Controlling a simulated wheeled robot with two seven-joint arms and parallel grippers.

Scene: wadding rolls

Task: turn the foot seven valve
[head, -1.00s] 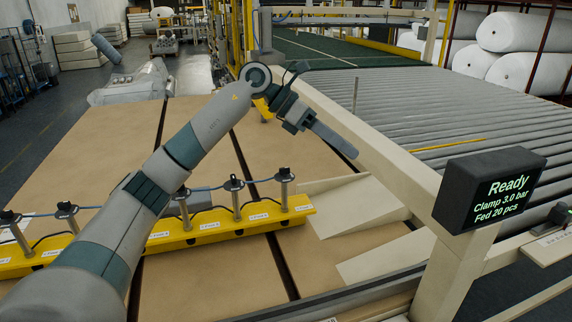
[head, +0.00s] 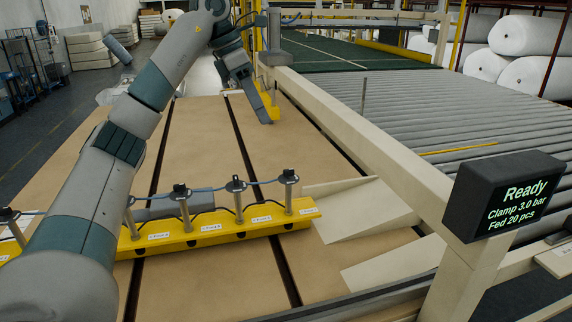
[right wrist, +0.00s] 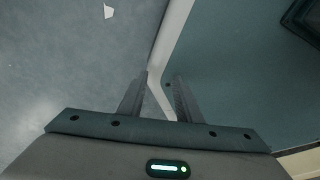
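A yellow bar (head: 225,227) with several upright metal posts, dark caps and white labels lies across the brown table. The caps are linked by a blue hose (head: 211,188). The labels are too small to read, so I cannot tell which is foot seven. My left gripper (head: 262,115) points down over the far part of the table, beyond the bar and apart from it. Its fingers overlap in this view, so its opening is unclear. My right gripper (right wrist: 160,77) shows in the right wrist view with its two fingers apart and nothing between them.
A dark display (head: 503,195) reads "Ready, Clamp 3.0 bar, Fed 20 pcs". A cream beam (head: 350,125) separates the table (head: 225,270) from grey rollers (head: 440,110). Cream wedge plates (head: 365,210) lie right of the bar. White rolls (head: 525,75) are stacked behind.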

